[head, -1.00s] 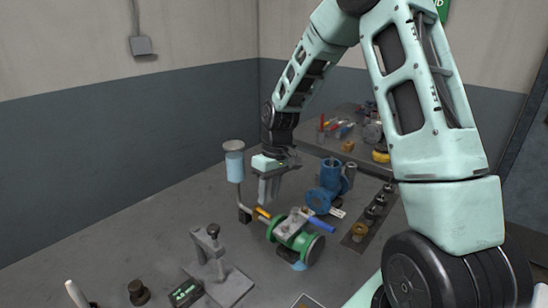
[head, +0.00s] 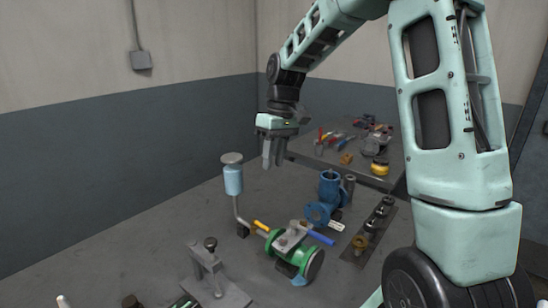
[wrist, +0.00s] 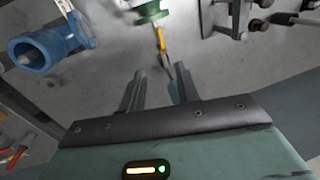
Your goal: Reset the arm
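My gripper (head: 272,153) hangs in the air above the bench, higher than the blue container on its stand and to the right of it. In the wrist view my gripper (wrist: 158,90) shows two fingers apart with nothing between them. My mint-green arm reaches over from the right side of the head view. Nothing is held, and the fingers touch nothing that I can see.
Below stand a green-flanged valve (head: 290,243) with yellow and blue handles, a blue fitting (head: 327,199), a light-blue container (head: 233,180) and a metal stand (head: 212,272). Tools lie on a back table (head: 330,160). A strip (head: 372,228) holds several round parts. Space around the gripper is clear.

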